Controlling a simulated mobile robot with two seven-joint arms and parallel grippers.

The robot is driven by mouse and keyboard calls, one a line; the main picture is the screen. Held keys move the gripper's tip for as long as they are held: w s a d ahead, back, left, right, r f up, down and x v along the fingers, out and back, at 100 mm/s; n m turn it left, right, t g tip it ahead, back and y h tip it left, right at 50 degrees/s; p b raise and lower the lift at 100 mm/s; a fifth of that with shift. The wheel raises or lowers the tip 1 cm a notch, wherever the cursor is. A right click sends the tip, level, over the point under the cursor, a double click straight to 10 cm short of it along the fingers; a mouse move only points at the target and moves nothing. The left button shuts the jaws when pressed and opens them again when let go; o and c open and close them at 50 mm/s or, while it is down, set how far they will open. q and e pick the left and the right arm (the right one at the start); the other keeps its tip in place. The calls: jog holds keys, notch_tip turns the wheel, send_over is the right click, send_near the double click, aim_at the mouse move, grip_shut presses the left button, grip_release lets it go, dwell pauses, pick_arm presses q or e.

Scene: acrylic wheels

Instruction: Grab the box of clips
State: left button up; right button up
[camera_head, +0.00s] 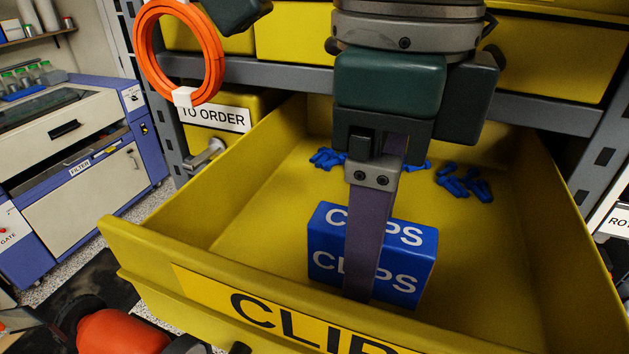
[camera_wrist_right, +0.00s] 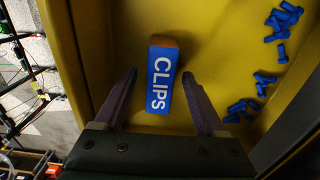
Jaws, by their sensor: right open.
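The box of clips (camera_head: 322,262) is a blue box with white CLIPS lettering, standing in an open yellow drawer (camera_head: 240,222) labelled CLIPS. My right gripper (camera_head: 360,292) reaches down from above, and one finger hides part of the box. In the right wrist view the box (camera_wrist_right: 159,84) lies between the two spread fingers of my open right gripper (camera_wrist_right: 160,75), with a gap on each side. I cannot tell how far down the fingertips reach beside the box. My left gripper's fingers are not in view.
Loose blue clips (camera_head: 465,183) lie at the drawer's back. The drawer's walls and labelled front surround the box. A grey shelf beam (camera_head: 280,76) and more yellow bins lie behind. An orange coil (camera_head: 141,50) is at upper left, near a dark part (camera_head: 236,12) I cannot identify.

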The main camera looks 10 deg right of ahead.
jog(key=shift+f, duration=0.15)
jog(key=shift+c, duration=0.2)
grip_shut()
dwell(0.3)
